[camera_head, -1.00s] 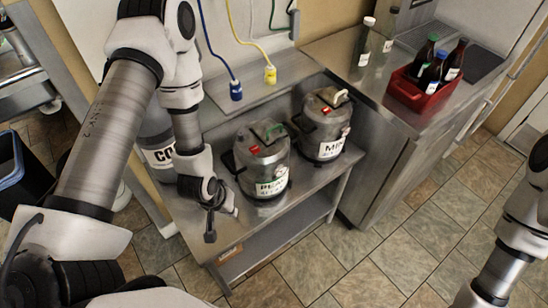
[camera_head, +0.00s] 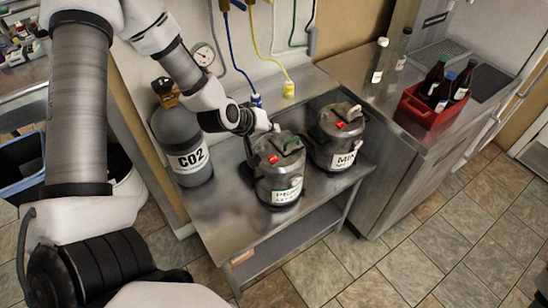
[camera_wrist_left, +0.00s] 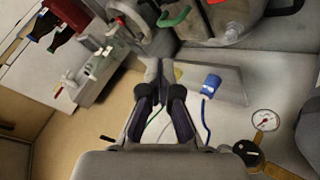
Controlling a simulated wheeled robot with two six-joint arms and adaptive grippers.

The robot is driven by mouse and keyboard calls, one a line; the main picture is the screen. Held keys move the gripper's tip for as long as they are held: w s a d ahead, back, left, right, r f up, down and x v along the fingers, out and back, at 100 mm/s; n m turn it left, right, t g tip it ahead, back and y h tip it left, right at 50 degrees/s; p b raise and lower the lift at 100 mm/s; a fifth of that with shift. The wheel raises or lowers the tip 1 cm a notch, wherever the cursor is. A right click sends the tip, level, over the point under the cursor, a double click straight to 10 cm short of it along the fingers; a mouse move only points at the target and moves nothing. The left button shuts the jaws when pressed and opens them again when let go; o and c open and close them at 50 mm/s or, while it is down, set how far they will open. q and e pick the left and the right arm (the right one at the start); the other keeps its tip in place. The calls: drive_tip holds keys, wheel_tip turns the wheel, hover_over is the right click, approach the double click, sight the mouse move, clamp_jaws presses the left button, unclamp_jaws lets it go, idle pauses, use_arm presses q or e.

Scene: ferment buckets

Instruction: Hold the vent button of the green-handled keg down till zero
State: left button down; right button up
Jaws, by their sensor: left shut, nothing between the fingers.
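The green-handled keg (camera_head: 278,178) is a steel keg on the metal bench, its label partly readable. Its red button (camera_head: 272,159) is on the lid beside the green handle (camera_head: 293,146). In the wrist view the green handle (camera_wrist_left: 174,17) is at the top, and the keg is cut off there. My left gripper (camera_head: 274,128) is shut and empty, above the keg's back edge and apart from the red button. Its closed fingers also show in the wrist view (camera_wrist_left: 160,75). My right gripper is out of view.
A second keg (camera_head: 338,145) with a red button stands close on the right. A CO2 cylinder (camera_head: 182,143) stands left. A gauge (camera_head: 204,54) is behind it. Blue (camera_head: 256,101) and yellow (camera_head: 288,90) hose connectors hang behind the kegs. A red crate (camera_head: 432,110) of bottles is right.

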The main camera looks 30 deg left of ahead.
sight(271, 160)
use_arm(q)
wheel_tip(271, 160, down, 9)
drive_tip(key=b, duration=0.8)
drive_tip(key=shift+r, duration=0.1)
drive_tip(key=shift+s, duration=0.1)
idle(0.8)
drive_tip(key=shift+f, duration=0.45)
drive_tip(key=shift+f+b, duration=0.55)
drive_tip(key=shift+b, duration=0.2)
idle(4.6)
